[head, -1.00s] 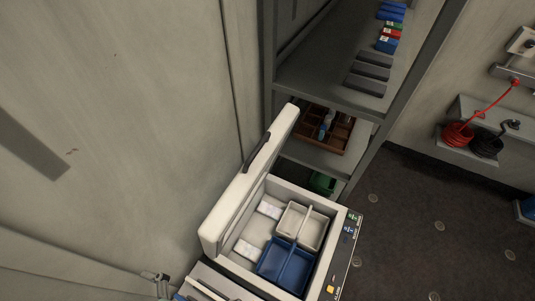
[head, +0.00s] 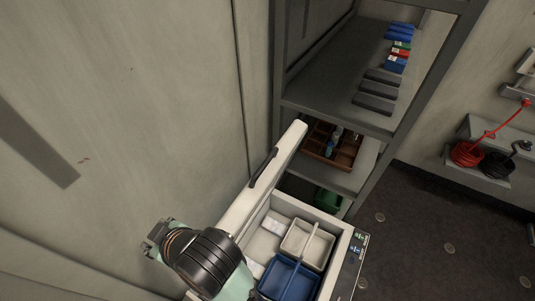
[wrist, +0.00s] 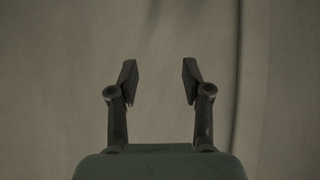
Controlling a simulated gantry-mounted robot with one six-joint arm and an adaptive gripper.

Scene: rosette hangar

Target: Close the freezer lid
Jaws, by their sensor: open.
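The freezer lid (head: 258,185) is a thick white panel with a dark handle (head: 263,167). It stands open and raised along the left side of the freezer (head: 340,250). The open freezer holds a grey basket (head: 322,243) and a blue basket (head: 300,283). My arm crosses in front of the lid's lower near end in the head view, hiding part of it and the near left of the freezer. My gripper (wrist: 159,75) is open and empty in the wrist view, facing a plain wall. The lid does not show in the wrist view.
The pale wall (head: 120,120) is close on the left of the lid. A grey shelf rack (head: 335,95) stands behind the freezer, with a wooden tray (head: 330,145) on it. Red and black cable coils (head: 467,153) hang at the right. The dark floor at right is mostly clear.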

